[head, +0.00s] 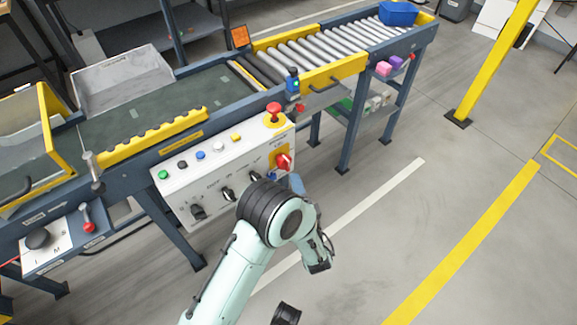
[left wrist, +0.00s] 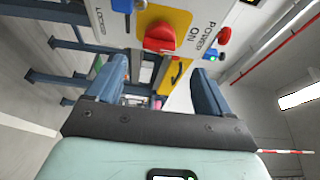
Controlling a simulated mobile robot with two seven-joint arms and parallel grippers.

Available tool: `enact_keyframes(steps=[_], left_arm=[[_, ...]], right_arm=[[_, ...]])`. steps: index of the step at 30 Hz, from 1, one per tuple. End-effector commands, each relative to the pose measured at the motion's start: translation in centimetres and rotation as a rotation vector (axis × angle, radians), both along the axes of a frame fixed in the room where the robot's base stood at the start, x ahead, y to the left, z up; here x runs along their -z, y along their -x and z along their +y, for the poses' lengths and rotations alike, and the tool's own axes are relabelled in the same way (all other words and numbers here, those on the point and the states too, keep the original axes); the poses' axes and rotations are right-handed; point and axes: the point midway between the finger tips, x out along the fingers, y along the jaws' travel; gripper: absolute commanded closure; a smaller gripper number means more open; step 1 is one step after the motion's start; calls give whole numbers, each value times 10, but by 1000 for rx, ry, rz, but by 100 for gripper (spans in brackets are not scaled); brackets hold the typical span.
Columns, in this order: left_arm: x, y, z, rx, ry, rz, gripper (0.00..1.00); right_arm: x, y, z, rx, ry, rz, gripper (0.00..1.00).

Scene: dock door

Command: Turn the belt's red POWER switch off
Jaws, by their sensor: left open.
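The red POWER switch (head: 283,162) sits on a yellow plate at the right end of the white control panel (head: 215,170). In the left wrist view the red knob (left wrist: 160,38) shows close up, with the word LOCKED to its left and POWER ON to its right. My left gripper (left wrist: 157,75) is open, its two blue-grey fingers apart, and the knob appears just beyond and between the fingertips. I see no contact. In the head view my left wrist covers much of the gripper (head: 296,184), just below the switch.
A red mushroom button (head: 273,110) stands above the switch, and black knobs (head: 228,193) sit to its left on the panel. The roller conveyor (head: 320,48) runs behind, with a blue bin (head: 398,13) at its far end. The floor at right is clear around a yellow post (head: 490,60).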

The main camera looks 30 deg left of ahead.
Motion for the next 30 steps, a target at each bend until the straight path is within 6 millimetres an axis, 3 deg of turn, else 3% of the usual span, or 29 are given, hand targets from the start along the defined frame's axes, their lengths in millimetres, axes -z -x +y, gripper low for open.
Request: enact_keyframes(steps=[6,12,26,27,30], left_arm=[[1,-33,36,-5,-3,0,19],[2,-57,58,-3,-1,2,19],[1,-68,69,-1,-2,5,19],[1,-68,69,-1,-2,5,22],[1,-67,69,-1,-1,6,55]], right_arm=[[7,-8,-5,9,11,-21,34],[12,-15,-8,17,20,-39,34],[13,-19,-11,21,26,-49,34],[13,-19,-11,21,25,-48,34],[13,-19,-10,21,25,-48,34]])
